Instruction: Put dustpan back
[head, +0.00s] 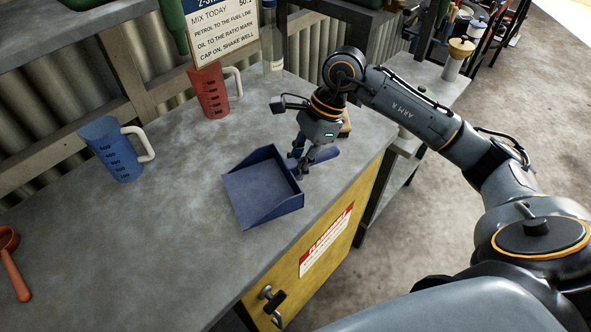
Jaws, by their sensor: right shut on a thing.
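The dark blue dustpan (258,190) is at the right side of the grey worktop (120,245), near its front edge. Its open mouth points to the lower left and its handle to the upper right. My right gripper (301,168) reaches down from above and is shut on the dustpan's handle, close to the pan's back wall. The fingers hide part of the handle. I cannot tell whether the pan touches the worktop or hangs just above it. My left gripper is not in view.
A blue measuring jug (115,150) and a red one (208,92) stand towards the back. A clear bottle (272,45) is behind. An orange-red scoop-like tool (12,268) lies at far left. A yellow cabinet (320,255) with a latch is below the worktop. Its middle is clear.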

